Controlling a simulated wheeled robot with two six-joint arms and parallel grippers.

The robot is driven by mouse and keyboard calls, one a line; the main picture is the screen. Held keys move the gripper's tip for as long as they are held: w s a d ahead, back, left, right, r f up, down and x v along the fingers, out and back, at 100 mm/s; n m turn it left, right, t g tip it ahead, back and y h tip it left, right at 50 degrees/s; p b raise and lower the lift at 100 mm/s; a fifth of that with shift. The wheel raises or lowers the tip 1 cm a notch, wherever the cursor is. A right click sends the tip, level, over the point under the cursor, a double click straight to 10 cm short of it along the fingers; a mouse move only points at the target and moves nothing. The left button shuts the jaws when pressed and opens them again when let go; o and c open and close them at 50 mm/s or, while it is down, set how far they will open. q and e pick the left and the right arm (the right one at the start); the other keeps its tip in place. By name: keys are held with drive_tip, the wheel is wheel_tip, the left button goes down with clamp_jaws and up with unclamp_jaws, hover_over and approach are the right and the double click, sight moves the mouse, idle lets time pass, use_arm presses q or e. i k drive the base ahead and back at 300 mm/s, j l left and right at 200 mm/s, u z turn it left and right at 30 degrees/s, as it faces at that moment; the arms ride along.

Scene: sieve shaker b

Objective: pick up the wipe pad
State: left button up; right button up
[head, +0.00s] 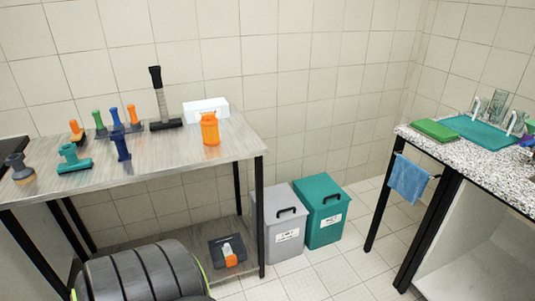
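A flat green pad (435,130), which looks like the wipe pad, lies on the speckled counter (479,157) at the right, near its back left corner. It sits just left of a teal tray or mat (470,133). Neither of my grippers shows in the head view, so I cannot tell where they are relative to the pad.
A blue cloth (409,178) hangs at the counter's left end. A table (185,150) at the left carries brushes, a black mallet (158,103), an orange bottle (210,129) and a white box (206,107). Grey (284,222) and green (324,210) bins stand between.

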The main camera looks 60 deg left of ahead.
sight(227, 250)
drive_tip(key=i+u, duration=0.7)
drive_tip(key=i+l+u, duration=0.35)
drive_tip(key=j, duration=0.1)
